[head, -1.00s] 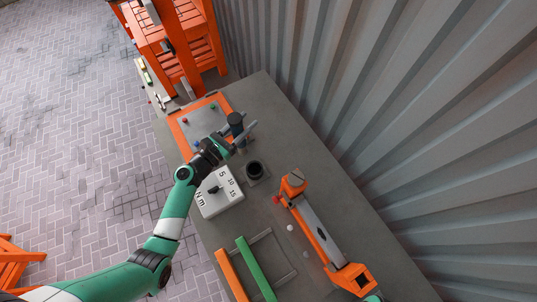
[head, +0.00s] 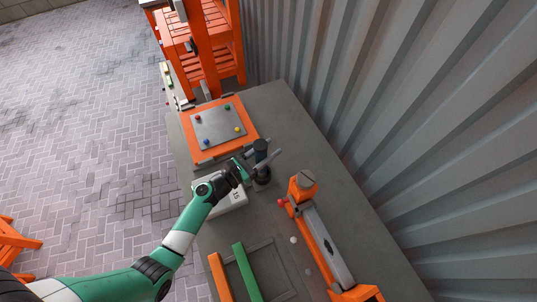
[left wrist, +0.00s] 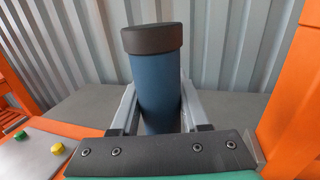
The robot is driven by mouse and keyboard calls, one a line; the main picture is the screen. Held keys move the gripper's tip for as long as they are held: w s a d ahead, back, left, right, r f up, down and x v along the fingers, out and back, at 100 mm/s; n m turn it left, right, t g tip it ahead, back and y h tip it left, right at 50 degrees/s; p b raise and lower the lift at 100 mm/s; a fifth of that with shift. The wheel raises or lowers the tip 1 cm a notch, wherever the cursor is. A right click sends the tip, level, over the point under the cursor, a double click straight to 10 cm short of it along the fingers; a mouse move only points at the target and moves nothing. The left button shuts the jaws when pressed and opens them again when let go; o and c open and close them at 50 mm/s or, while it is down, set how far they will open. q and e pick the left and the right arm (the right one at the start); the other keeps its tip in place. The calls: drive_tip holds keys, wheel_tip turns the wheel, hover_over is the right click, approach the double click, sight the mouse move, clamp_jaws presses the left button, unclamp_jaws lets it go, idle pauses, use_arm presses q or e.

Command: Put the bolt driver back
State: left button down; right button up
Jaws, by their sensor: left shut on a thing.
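The bolt driver (head: 261,146) is a dark blue cylinder with a black cap. My left gripper (head: 263,160) is shut on it. In the left wrist view the driver (left wrist: 159,82) stands roughly upright between the two grey fingers of my gripper (left wrist: 157,112); its lower end is hidden behind my gripper. The dark round holder (head: 263,183) is on the table just below the driver in the head view, partly covered by it. I cannot tell whether the driver's lower end is inside the holder or above it. My right gripper is not in view.
An orange-framed grey panel (head: 218,127) with coloured knobs lies behind. A white dial box (head: 234,201) is partly under my left arm. A long orange and grey tool (head: 325,243) lies at right. Orange and green bars (head: 247,272) lie in front. A corrugated wall borders the table.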

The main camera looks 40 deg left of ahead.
use_arm(q)
drive_tip(key=shift+f, duration=0.4)
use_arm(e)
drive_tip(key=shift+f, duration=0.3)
use_arm(q)
drive_tip(key=shift+f, duration=0.2)
drive_tip(key=shift+c, duration=2)
unclamp_jaws()
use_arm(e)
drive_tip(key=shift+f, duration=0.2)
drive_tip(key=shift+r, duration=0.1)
use_arm(q)
drive_tip(key=s+a+p, duration=0.1)
drive_tip(key=s, duration=1.1)
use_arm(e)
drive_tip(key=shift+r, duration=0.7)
